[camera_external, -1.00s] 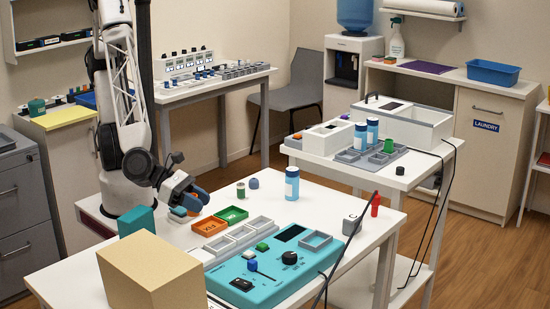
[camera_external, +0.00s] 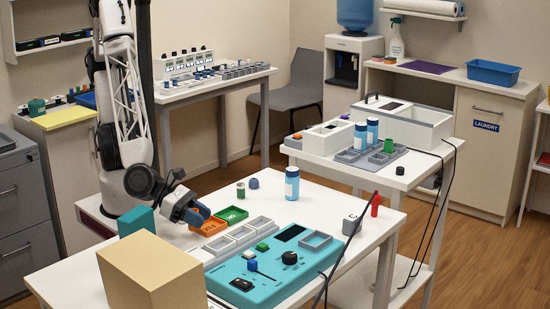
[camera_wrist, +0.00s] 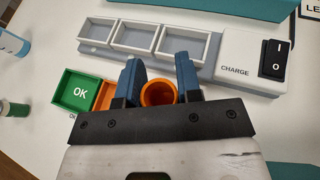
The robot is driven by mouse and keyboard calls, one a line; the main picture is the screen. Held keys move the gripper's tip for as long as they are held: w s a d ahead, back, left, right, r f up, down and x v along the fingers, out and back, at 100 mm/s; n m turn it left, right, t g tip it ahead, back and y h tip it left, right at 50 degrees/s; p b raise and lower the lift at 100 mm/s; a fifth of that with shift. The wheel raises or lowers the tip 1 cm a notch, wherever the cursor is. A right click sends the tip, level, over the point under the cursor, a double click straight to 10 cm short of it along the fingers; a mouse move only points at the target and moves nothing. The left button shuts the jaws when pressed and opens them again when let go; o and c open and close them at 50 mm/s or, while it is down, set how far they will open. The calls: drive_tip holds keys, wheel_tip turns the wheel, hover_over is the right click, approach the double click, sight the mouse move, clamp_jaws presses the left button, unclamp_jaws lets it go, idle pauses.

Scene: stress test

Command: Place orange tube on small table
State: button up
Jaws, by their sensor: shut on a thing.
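My gripper (camera_wrist: 157,82) has its two dark blue fingers closed on either side of an orange tube (camera_wrist: 157,94), whose open round top shows in the wrist view. In the external view my gripper (camera_external: 196,214) is low over the left side of the front white table (camera_external: 330,205), beside the orange FIX tray (camera_external: 210,229). The tube is mostly hidden there by the gripper. A white table (camera_external: 420,177) with boxes stands behind at the right. I cannot tell whether the tube touches the tabletop.
A green OK tray (camera_wrist: 77,92) and grey trays (camera_wrist: 155,38) lie close by. A teal control panel (camera_external: 270,275), cardboard box (camera_external: 150,275), teal block (camera_external: 136,221) and blue bottle (camera_external: 292,184) occupy the front table. The right table holds a rack (camera_external: 350,155) and white boxes (camera_external: 418,125).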

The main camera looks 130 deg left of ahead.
drive_tip(key=shift+f, duration=1.85)
drive_tip(key=shift+f, duration=0.15)
drive_tip(key=o, duration=0.9)
drive_tip(key=shift+s+d+r, duration=0.3)
drive_tip(key=shift+s+r, duration=0.1)
drive_tip(key=shift+s, duration=0.15)
drive_tip(key=shift+v, duration=3.1)
drive_tip(key=shift+a, duration=0.1)
